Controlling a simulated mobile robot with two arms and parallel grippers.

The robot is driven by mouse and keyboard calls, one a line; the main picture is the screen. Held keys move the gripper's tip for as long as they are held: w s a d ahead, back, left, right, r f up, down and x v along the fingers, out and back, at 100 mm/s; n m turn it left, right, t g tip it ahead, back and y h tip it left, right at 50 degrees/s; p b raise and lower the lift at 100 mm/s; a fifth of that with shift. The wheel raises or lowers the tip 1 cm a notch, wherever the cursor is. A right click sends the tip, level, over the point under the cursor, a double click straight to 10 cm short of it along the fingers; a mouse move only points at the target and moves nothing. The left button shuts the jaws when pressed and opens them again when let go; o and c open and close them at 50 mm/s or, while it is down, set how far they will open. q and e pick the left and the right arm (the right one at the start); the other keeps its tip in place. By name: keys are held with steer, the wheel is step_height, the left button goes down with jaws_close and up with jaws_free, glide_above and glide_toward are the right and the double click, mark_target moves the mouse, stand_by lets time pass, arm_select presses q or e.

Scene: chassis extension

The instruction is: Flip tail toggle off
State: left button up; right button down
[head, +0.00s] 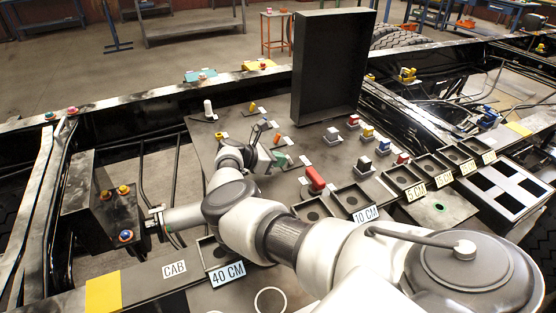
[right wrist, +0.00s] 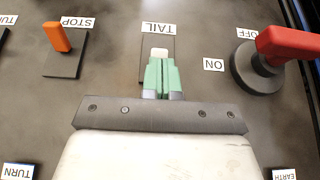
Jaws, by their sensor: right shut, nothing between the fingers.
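The tail toggle (right wrist: 160,53) is a small white-tipped lever on a dark plate under the upside-down TAIL label in the right wrist view. My right gripper (right wrist: 164,65) has green fingertips, shut and empty, right at the toggle and overlapping its lower part in the picture. Whether they touch, I cannot tell. In the head view my right gripper (head: 281,159) is low over the panel, between the orange toggle and the red handle. The tail toggle is hard to make out there. My left gripper is not in view.
The orange STOP toggle (right wrist: 57,38) stands on one side and the red ON/OFF handle (right wrist: 290,43) on the other, close to the fingers. A tall dark open box (head: 327,70) stands at the panel's back. Several coloured switches (head: 367,132) line the right.

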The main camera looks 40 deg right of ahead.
steer(key=shift+d+r+y, duration=0.1)
steer(key=shift+r+y, duration=0.1)
steer(key=shift+y, duration=0.2)
steer(key=shift+s+d+r+t+y+p, duration=0.2)
steer(key=shift+r+t+y+p, duration=0.1)
steer(key=shift+y+p, duration=0.35)
steer(key=shift+d+r+y, duration=0.25)
steer(key=shift+d+y, duration=0.05)
steer(key=shift+y, duration=0.35)
steer(key=shift+s+d+r+t+y+p, duration=0.15)
steer(key=shift+d+t+y+p, duration=0.25)
steer(key=shift+y, duration=0.5)
steer(key=shift+s+d+t+y, duration=0.1)
steer(key=shift+d+t+y, duration=0.3)
steer(key=shift+y, duration=0.3)
steer(key=shift+a, duration=0.15)
steer(key=shift+r, duration=0.15)
steer(key=shift+r, duration=0.7)
